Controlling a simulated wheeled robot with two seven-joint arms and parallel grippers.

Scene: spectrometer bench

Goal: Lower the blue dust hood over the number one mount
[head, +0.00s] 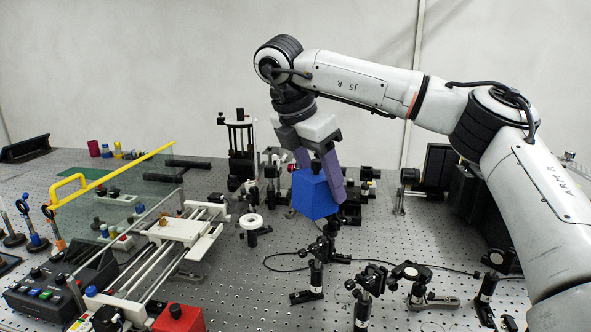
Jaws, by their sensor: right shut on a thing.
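The blue dust hood (314,195) is a box with a dark knob on top. My right gripper (319,168) is shut on this knob, its purple fingers pointing down on either side. The hood hangs slightly tilted, and it looks to be above the bench, close over a black post mount (318,262). I cannot tell the gap, or whether the hood touches anything. Several black mounts stand in front on pale-banded posts, such as one mount (364,295) and another (487,288). Their numbers are too small to read, so I cannot tell which is number one. My left gripper is out of view.
A red hood (179,319) with a black knob is at the bottom left, near a white rail stage (178,232). A clear panel with a yellow handle (75,186) stands left. A thin cable (285,270) lies among the posts. Bare perforated bench (420,235) shows right of the hood.

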